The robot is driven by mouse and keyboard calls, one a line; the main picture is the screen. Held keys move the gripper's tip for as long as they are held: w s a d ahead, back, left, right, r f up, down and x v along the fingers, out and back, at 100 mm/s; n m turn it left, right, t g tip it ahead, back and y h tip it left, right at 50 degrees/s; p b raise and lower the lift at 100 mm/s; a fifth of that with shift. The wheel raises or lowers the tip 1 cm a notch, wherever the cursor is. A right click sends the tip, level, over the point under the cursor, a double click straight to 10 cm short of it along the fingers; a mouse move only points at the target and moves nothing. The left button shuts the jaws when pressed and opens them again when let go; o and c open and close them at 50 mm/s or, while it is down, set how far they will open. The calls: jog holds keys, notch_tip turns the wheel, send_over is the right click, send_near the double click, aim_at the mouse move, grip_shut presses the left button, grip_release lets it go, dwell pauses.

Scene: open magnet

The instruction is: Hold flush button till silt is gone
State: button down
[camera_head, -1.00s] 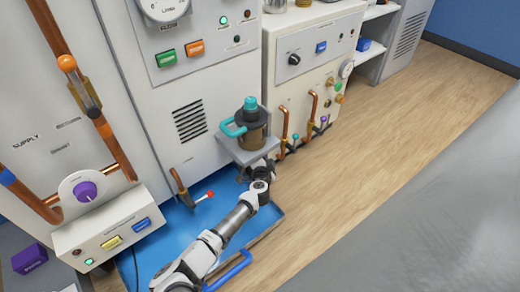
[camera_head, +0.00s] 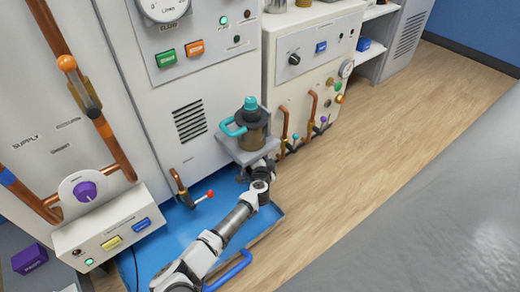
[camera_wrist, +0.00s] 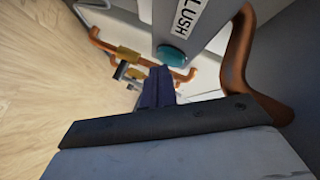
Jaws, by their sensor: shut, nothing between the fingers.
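The teal flush button (camera_wrist: 172,55) sits below a white label reading "LUSH", its first letter cut off, in the wrist view. My gripper (camera_wrist: 158,72) is shut and empty, its dark fingertips just below the button in the picture. I cannot tell whether they touch it. In the head view my gripper (camera_head: 266,168) is mostly hidden at the underside of a grey bracket (camera_head: 235,150).
A copper pipe (camera_wrist: 236,60) curves close to the right of my fingers. Another copper pipe with a brass fitting (camera_wrist: 128,52) is behind to the left. A red-tipped valve lever (camera_head: 208,194) is left of my wrist, above a blue tray (camera_head: 165,250). Wooden floor (camera_head: 340,160) is clear to the right.

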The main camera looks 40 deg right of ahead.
jog(key=shift+w+a+r, duration=0.3)
jog(key=shift+w+r, duration=0.1)
jog(key=shift+w, duration=0.35)
jog(key=shift+s+d+f, duration=0.1)
jog(key=shift+s+d, duration=0.1)
jog(key=shift+s, duration=0.1)
jog(key=shift+s+p, duration=0.15)
jog(key=shift+p, duration=0.15)
